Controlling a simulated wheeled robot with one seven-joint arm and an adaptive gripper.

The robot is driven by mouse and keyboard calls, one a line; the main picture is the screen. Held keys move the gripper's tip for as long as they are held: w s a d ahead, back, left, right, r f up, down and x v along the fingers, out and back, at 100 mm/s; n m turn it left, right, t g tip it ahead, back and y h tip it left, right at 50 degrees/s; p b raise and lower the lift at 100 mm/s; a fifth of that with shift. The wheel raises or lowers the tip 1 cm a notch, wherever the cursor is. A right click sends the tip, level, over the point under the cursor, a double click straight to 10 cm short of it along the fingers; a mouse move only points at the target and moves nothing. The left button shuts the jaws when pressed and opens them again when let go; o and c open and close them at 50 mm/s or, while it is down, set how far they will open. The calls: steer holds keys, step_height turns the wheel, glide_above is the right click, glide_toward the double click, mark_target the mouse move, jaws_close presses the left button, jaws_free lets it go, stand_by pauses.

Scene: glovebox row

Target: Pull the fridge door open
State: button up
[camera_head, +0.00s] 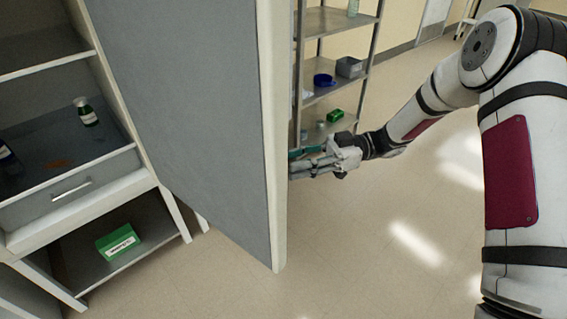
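The fridge door (190,110) stands swung out from the cabinet, its grey inner face turned toward the shelves on the left. Its pale front edge (272,130) runs down the middle of the view. The open cabinet (75,175) on the left shows shelves and a drawer. My gripper (298,167) is on the far, outer side of the door, right beside its pale edge. Its fingers point left toward the door. The fingertips and any handle there are hidden behind the edge, so I cannot tell whether it grips anything.
The floor (370,260) at the front right is clear.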

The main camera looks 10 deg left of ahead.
steer(key=v, duration=0.8)
